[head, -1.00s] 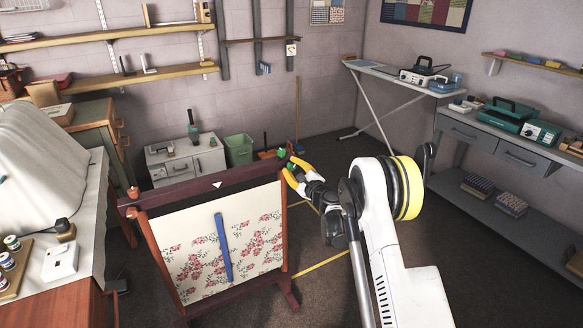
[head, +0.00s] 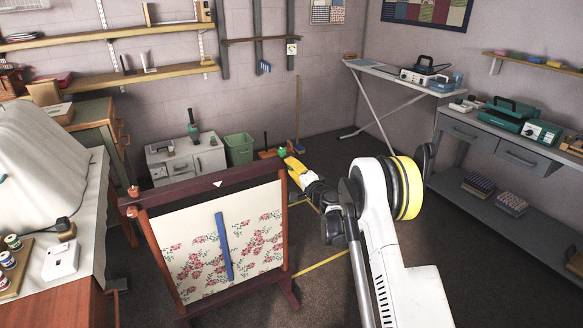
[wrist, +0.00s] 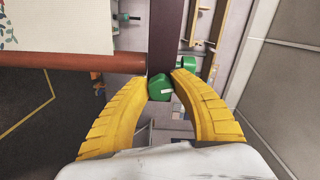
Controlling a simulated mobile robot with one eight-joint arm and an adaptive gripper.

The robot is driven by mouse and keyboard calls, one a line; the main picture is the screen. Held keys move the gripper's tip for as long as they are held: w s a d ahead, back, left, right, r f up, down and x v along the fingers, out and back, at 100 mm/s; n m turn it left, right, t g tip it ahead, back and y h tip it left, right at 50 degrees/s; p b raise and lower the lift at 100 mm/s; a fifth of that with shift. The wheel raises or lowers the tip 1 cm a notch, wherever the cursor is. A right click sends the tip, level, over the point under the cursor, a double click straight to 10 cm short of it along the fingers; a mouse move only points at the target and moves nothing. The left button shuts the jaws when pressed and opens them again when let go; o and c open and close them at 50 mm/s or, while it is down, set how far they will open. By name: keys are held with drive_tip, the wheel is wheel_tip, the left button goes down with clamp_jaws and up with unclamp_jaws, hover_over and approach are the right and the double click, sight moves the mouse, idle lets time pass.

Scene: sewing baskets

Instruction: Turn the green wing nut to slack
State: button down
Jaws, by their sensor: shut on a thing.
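The green wing nut (wrist: 160,88) is between my fingertips in the wrist view, with a small pale mark on its face. A second green piece (wrist: 187,62) shows just beyond my right finger; I cannot tell whether it is part of the same nut. In the head view, green (head: 282,153) shows at the right end of the dark red rail (head: 220,184) of an upright frame. My gripper (head: 288,160) has yellow fingers and is shut on the nut; it also shows in the wrist view (wrist: 164,77). The fingers partly hide the nut.
Floral fabric (head: 190,255) with a blue strip (head: 223,247) hangs on the frame below the rail. A green bin (head: 239,149) and a grey cabinet (head: 188,160) stand behind it. A workbench (head: 515,155) is at the right. Dark floor is open around the frame's foot.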

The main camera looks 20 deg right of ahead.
drive_tip(key=n, duration=1.1)
drive_tip(key=shift+d+f, duration=0.1)
drive_tip(key=shift+d+n, duration=0.1)
drive_tip(key=shift+n, duration=1.8)
drive_tip(key=c, duration=1.1)
unclamp_jaws()
drive_tip(key=shift+o, duration=0.2)
